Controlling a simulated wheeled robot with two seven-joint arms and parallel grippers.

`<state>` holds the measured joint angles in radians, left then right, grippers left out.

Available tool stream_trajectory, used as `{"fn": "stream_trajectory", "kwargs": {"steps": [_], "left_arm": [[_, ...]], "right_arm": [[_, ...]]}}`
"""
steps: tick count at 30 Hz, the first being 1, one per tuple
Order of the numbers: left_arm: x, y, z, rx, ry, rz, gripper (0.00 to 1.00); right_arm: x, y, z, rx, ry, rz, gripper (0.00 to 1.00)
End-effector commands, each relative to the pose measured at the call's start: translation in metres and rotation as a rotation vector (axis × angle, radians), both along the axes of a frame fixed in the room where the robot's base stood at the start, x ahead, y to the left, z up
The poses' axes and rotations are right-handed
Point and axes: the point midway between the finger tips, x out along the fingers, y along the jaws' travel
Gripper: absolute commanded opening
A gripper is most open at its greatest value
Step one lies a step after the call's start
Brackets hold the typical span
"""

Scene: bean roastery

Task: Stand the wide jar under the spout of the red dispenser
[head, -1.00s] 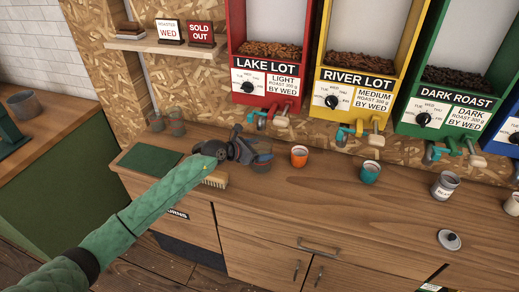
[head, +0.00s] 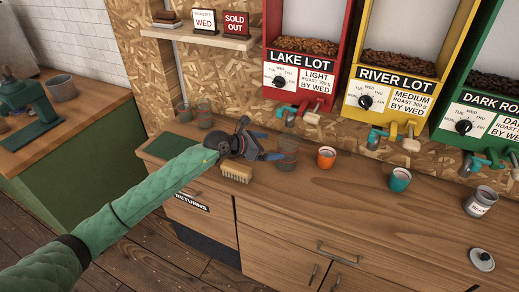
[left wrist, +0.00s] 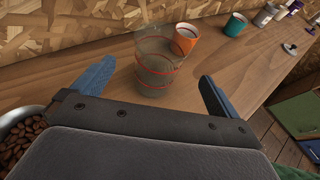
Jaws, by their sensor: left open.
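A clear glass jar (head: 287,152), which I take for the wide jar, stands upright on the wooden counter below and in front of the red dispenser (head: 305,70). The spout (head: 291,116) hangs behind and above it; whether the jar is squarely under it I cannot tell. In the left wrist view the jar (left wrist: 157,68) shows red rings and stands ahead between the finger lines. My left gripper (head: 268,147) is open and empty, just left of the jar. My right gripper is not in view.
An orange cup (head: 326,157) stands close right of the jar, a teal cup (head: 399,179) farther right. A brush (head: 236,173) lies below the gripper. Two glass jars (head: 194,113) stand at the back left. A container of beans (left wrist: 20,140) shows at the left in the wrist view.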

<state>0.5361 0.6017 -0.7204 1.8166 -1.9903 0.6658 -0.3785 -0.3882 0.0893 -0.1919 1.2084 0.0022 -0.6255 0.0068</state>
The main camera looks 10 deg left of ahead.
Motion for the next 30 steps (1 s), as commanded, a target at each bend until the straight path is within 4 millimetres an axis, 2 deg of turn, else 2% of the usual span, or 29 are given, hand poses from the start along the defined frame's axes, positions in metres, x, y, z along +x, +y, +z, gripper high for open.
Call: {"fn": "stream_trajectory", "kwargs": {"steps": [6, 12, 26, 30], "left_arm": [[-0.014, 0.021, 0.008, 0.002, -0.001, 0.001, 0.99], [-0.020, 0.029, 0.014, 0.001, 0.001, 0.000, 0.99], [-0.021, 0.030, 0.015, 0.000, 0.000, 0.000, 0.99], [-0.028, 0.021, 0.018, -0.062, 0.010, -0.001, 0.99]], "right_arm": [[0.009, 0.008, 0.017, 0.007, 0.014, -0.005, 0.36], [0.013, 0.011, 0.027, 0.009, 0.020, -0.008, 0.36], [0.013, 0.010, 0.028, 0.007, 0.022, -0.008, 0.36], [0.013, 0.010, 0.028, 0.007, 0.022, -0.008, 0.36]]}}
